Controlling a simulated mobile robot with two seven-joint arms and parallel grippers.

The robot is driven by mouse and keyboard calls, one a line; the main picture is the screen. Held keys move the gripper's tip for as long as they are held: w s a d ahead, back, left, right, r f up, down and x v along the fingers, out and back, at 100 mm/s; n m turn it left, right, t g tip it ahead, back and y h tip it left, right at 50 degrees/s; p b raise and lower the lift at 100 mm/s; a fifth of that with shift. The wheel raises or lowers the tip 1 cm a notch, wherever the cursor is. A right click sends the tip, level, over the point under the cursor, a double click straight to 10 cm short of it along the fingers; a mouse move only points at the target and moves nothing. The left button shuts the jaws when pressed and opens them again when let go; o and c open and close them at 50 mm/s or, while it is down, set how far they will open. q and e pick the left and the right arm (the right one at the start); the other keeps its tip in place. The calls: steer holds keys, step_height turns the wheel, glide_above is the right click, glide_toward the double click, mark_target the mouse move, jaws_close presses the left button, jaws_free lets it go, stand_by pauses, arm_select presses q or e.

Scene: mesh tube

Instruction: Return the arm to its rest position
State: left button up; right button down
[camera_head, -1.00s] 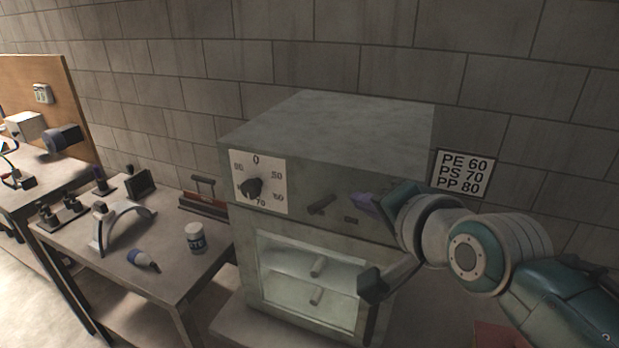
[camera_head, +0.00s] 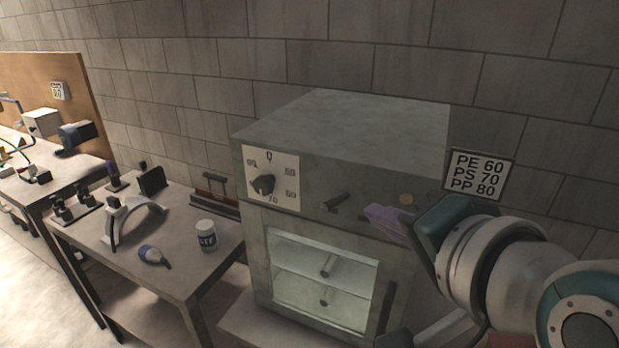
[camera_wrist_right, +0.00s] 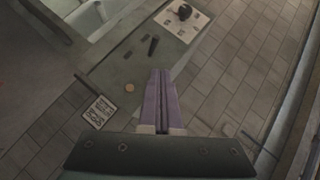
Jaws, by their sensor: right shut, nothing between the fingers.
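My right gripper (camera_head: 370,210) has pale purple fingers. It is in front of the upper panel of a grey oven (camera_head: 340,125), right of its small dark knob (camera_head: 335,201). In the right wrist view my right gripper's fingers (camera_wrist_right: 161,75) lie together with nothing between them. The right arm (camera_head: 510,270) comes in from the lower right. A small round orange-tan spot (camera_head: 406,199) on the panel shows just above the fingers. It also shows left of the fingers in the wrist view (camera_wrist_right: 130,88). My left gripper is out of view.
The oven has a numbered dial (camera_head: 263,184) and a lit window (camera_head: 315,285) with cylinders inside. A sign (camera_head: 478,174) hangs on the wall at the right. A table (camera_head: 185,270) at the left holds a white jar (camera_head: 206,235), a small bottle (camera_head: 153,255) and other tools.

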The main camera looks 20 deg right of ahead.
steer(key=s+d+f+n+g, duration=0.1)
steer(key=s+f+n+g, duration=0.25)
steer(key=s+n, duration=0.45)
steer(key=s+f+n+g, duration=0.3)
steer(key=s+n+g, duration=0.2)
steer(key=s, duration=0.6)
step_height(320, 180, up, 14)
steer(key=s+n+g+p, duration=0.1)
steer(key=p, duration=1.2)
steer(key=shift+s+f+n+p, duration=0.15)
steer(key=shift+s+n+p, duration=0.1)
steer(key=shift+n+p, duration=0.05)
steer(key=shift+d, duration=0.1)
